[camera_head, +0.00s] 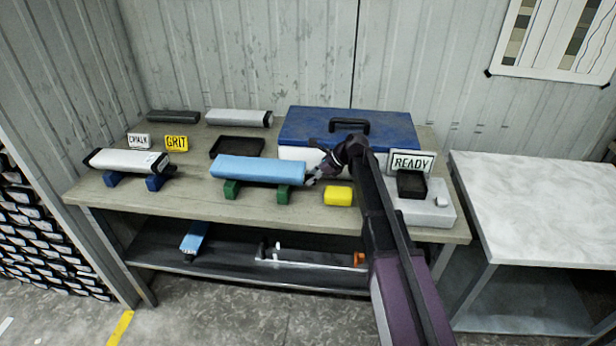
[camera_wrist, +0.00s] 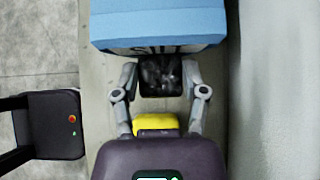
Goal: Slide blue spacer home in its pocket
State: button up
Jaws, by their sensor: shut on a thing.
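A long light-blue piece (camera_head: 262,170) lies across two green supports (camera_head: 231,190) on the bench; its near end also shows at the top of the wrist view (camera_wrist: 160,25). My gripper (camera_head: 316,174) is low beside the right end of this piece. In the wrist view my gripper (camera_wrist: 160,75) has its fingers on both sides of a dark, mottled block (camera_wrist: 161,76), shut on it. The block is just short of the blue end in the picture; I cannot tell if they touch. No small blue spacer or pocket can be made out clearly.
A yellow block (camera_head: 338,195) lies close below my gripper. A blue-lidded box (camera_head: 300,125) stands behind, and a grey unit (camera_head: 435,210) with a READY sign (camera_head: 410,162) is to the right. A white piece (camera_head: 125,161) rests on blue supports at left. A black tray (camera_head: 237,147) lies behind.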

jog(key=shift+r+p, duration=1.4)
jog(key=shift+r, duration=0.15)
jog(key=s+a+r+p, duration=0.1)
jog(key=s+a, duration=0.9)
jog(key=a, duration=0.2)
jog(key=shift+a, duration=0.25)
jog(key=s+d+m+t+h, duration=0.1)
jog(key=s+d+m+t, duration=0.1)
jog(key=d, duration=1.6)
jog(key=s+d+m+t, duration=0.2)
jog(key=s+d+m, duration=0.2)
jog(key=d, duration=1.4)
jog(key=shift+s+m+t+h, duration=0.4)
jog(key=shift+s, duration=0.35)
